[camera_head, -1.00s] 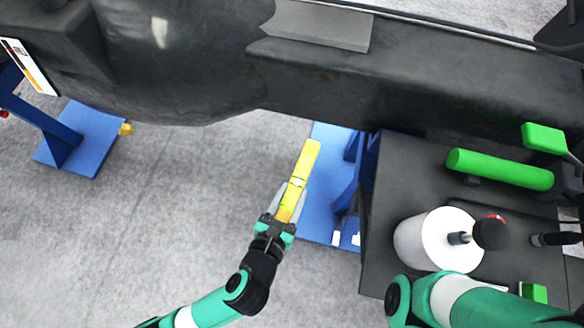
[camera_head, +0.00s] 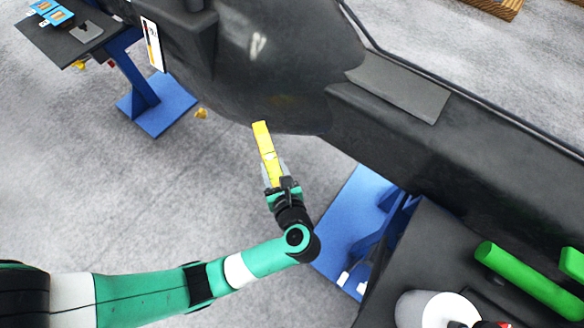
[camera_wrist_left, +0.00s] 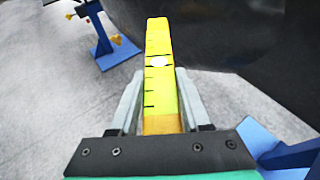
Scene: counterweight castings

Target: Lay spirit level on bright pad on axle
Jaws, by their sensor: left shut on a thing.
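The yellow spirit level (camera_head: 264,143) is gripped near its lower end by my left gripper (camera_head: 271,175), and its far end points up toward the dark casting. In the left wrist view the level (camera_wrist_left: 160,85) lies between the two grey fingers (camera_wrist_left: 160,103), with its round vial on top. The bright pad is likely the lighter grey flat patch (camera_head: 399,93) on the dark axle casting (camera_head: 455,135). The level is left of and below this patch, apart from it. My right gripper is not in view.
A dark cart at the lower right carries a green cylinder (camera_head: 530,283) and a white container (camera_head: 428,309). A small table (camera_head: 65,40) stands at the upper left. Grey floor is open at left.

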